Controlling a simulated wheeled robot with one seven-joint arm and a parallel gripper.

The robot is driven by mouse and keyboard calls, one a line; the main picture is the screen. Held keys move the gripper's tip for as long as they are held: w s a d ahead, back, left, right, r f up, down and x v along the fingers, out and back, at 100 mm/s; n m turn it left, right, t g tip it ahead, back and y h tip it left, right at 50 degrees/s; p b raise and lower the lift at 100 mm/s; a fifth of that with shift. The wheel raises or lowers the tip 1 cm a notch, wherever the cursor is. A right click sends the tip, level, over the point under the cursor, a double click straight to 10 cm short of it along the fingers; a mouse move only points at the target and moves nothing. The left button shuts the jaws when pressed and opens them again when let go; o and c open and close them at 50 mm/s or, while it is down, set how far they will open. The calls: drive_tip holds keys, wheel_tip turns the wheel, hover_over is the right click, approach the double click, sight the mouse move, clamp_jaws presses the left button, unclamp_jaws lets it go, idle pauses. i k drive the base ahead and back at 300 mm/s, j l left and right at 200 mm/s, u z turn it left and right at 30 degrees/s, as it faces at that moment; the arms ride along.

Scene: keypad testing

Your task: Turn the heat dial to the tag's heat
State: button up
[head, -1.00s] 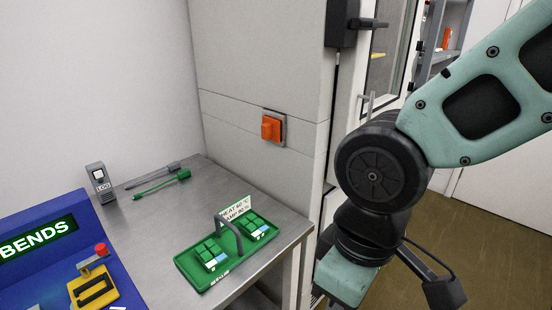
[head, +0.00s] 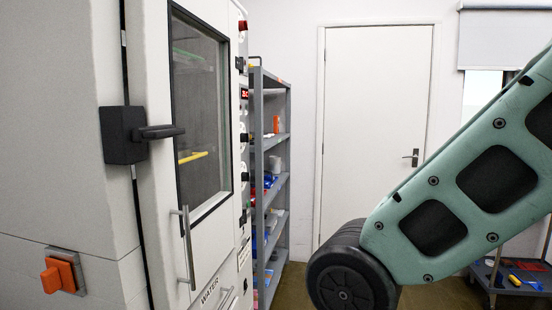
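The test cabinet (head: 70,120) stands at the left in the head view, with its windowed door (head: 156,215) shut. A narrow control panel (head: 242,150) runs down the cabinet's right side and is seen almost edge-on. It has a small red lit display (head: 244,93) and several dark round knobs below it. I cannot tell which knob is the heat dial, nor read its setting. The tag is out of view. My arm crosses the right side, and my gripper is out of view.
An orange switch (head: 61,275) sits on the cabinet's left face. A black latch (head: 125,135) sticks out by the door. A grey shelf rack (head: 270,165) stands behind the panel. A white room door (head: 375,130) is at the back. A low cart (head: 515,278) is at right.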

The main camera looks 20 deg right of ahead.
sight(244, 137)
drive_tip(key=u, duration=1.4)
drive_tip(key=z, duration=1.4)
drive_tip(key=i+l, duration=0.3)
drive_tip(key=i+z, duration=0.05)
